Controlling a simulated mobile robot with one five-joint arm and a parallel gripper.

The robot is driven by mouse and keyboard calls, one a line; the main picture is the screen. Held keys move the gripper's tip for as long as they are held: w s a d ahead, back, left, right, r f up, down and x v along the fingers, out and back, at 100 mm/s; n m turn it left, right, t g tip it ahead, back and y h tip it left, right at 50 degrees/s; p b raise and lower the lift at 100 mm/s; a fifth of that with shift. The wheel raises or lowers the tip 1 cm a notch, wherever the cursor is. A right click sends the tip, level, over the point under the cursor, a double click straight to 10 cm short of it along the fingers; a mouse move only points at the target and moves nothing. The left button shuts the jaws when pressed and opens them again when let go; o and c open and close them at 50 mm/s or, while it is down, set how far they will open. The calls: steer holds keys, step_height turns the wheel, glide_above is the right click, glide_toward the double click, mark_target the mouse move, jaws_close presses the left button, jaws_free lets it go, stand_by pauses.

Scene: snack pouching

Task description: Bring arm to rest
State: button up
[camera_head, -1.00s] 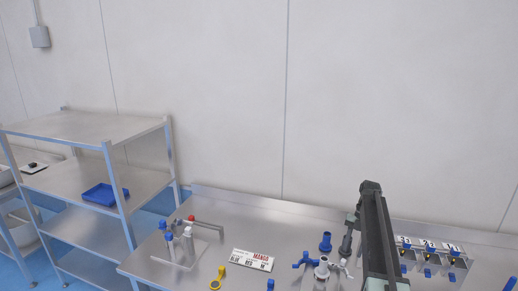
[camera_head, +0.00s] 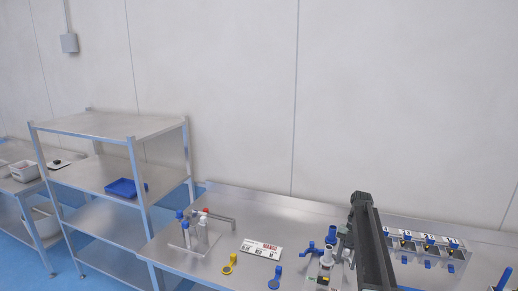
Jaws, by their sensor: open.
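My arm rises at the right of the head view as a dark, upright link. My gripper (camera_head: 344,246) hangs low on the left side of this link, above the steel worktable (camera_head: 225,199). It is small and partly hidden behind the link, and I take it as open. I see nothing held in it. A fixture with blue and white parts (camera_head: 327,261) stands just left of it; I cannot tell whether they touch.
A labelled card (camera_head: 261,248), a yellow scoop-like piece (camera_head: 229,264) and a blue one (camera_head: 275,277) lie on the table. A stand with bottles (camera_head: 202,238) is left. Numbered bins (camera_head: 428,246) stand right. A steel shelf (camera_head: 108,124) holds a blue tray (camera_head: 122,187).

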steer(key=shift+h, duration=0.3)
steer(key=s+a, duration=0.1)
steer(key=a, duration=0.1)
steer(key=s+a+f+b, duration=0.1)
steer(key=s+a, duration=0.1)
steer(key=a, duration=0.1)
steer(key=s+a+f, duration=0.1)
steer(key=a, duration=0.1)
steer(key=shift+s+a+f+b, duration=0.25)
steer(key=shift+s+a+b, duration=0.05)
steer(key=shift+s+a, duration=0.1)
steer(key=s+a+f+m+t+h+b, duration=0.1)
steer(key=s+a+m, duration=0.3)
steer(key=s+m, duration=0.4)
steer(key=s+a+f+m+t+b, duration=0.1)
steer(key=s+a+m, duration=0.4)
steer(key=m, duration=1.6)
steer(key=s+f+t, duration=0.1)
steer(key=s+f, duration=0.1)
steer(key=s, duration=0.1)
steer(key=shift+s+t+h+b, duration=0.2)
steer(key=shift+t+h+b, duration=0.1)
steer(key=shift+h+b, duration=0.1)
